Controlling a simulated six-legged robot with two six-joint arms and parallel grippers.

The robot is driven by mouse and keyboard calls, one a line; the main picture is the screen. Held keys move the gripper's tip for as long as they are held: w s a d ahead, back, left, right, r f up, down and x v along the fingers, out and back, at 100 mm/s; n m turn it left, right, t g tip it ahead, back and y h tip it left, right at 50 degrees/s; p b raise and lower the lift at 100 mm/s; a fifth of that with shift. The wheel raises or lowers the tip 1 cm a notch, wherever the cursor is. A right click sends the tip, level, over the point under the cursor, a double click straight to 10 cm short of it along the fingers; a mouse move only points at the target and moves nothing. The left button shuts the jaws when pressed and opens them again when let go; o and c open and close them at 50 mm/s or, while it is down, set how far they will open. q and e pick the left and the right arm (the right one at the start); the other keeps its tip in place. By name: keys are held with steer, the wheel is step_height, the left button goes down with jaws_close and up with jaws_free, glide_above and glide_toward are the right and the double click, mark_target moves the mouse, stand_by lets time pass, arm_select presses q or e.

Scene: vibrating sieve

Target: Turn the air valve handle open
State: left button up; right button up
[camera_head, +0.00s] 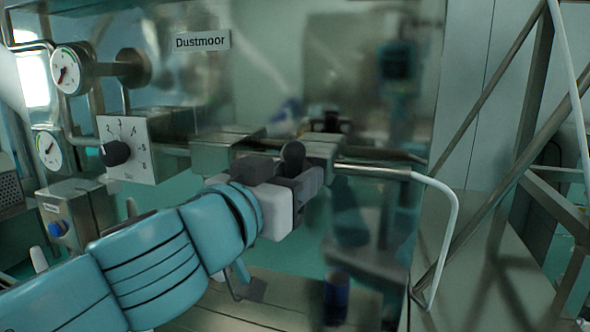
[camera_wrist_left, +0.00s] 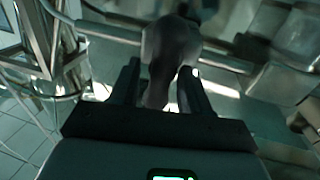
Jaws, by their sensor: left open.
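The dark, rounded air valve handle (camera_head: 293,154) stands up at the metal pipe near the middle of the head view. It shows large in the left wrist view (camera_wrist_left: 170,48), its lower part between my fingers. My left gripper (camera_head: 287,173) is open at the handle, and it also shows in the left wrist view (camera_wrist_left: 160,78) with one finger on each side of the handle. I cannot tell whether either finger touches it. The gripper hides the handle's lower end and the valve body in the head view.
A dial plate with a black knob (camera_head: 115,153) and round gauges (camera_head: 68,70) are on the left. A pale bent tube (camera_head: 452,205) and diagonal metal struts (camera_head: 495,165) stand on the right.

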arm_select(q)
steer(key=shift+w+d, duration=0.25)
steer(key=shift+w, duration=0.3)
steer(key=shift+s+a, duration=0.2)
steer(key=shift+s, duration=0.05)
steer(key=shift+w+d, duration=0.15)
steer(key=shift+d, duration=0.05)
steer(key=c, duration=0.6)
jaws_close()
